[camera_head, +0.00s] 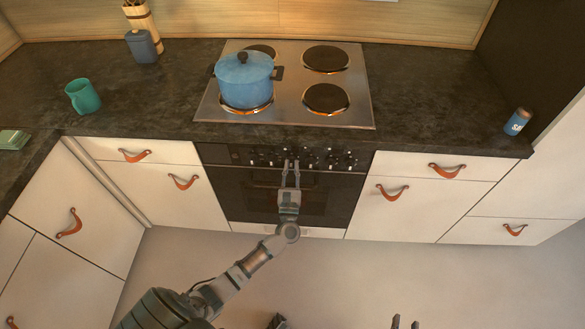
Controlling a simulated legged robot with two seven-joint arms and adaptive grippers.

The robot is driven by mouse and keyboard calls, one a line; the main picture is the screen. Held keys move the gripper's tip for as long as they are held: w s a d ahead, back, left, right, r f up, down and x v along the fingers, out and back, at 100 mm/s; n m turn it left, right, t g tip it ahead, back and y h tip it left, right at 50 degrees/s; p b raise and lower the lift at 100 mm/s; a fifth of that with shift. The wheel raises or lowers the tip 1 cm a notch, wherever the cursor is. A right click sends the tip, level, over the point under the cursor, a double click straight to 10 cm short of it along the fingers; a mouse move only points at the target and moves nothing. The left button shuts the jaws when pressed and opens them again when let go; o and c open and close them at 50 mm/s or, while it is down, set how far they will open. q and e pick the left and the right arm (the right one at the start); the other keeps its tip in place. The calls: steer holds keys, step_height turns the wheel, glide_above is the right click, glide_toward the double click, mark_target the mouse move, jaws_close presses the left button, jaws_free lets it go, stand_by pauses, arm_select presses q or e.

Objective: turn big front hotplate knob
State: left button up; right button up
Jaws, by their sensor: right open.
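A row of small knobs (334,157) runs along the dark control panel at the top of the oven front. My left gripper (291,167) reaches up to the middle of this row, its two narrow fingers pointing at the panel. The fingers cover part of the row, and I cannot tell whether they touch or grip a knob. The front left hotplate (248,111) is mostly hidden under a blue pot (244,78) with a lid. The front right hotplate (326,98) is bare. My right gripper (405,323) is open and empty at the bottom edge, far from the oven.
The steel cooktop (290,112) is set in a dark countertop (420,105). A green mug (82,97) and a grey-blue container (141,46) stand left, a blue can (518,121) right. White drawers with orange leather pulls (392,192) flank the oven. The floor is clear.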

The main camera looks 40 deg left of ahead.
arm_select(q)
steer(key=shift+a+f, duration=0.1)
steer(key=shift+a, duration=0.2)
jaws_close()
arm_select(e)
steer(key=shift+s+a+r, duration=0.1)
steer(key=shift+s+a, duration=0.05)
steer(key=shift+a, duration=0.25)
steer(key=shift+d, duration=0.1)
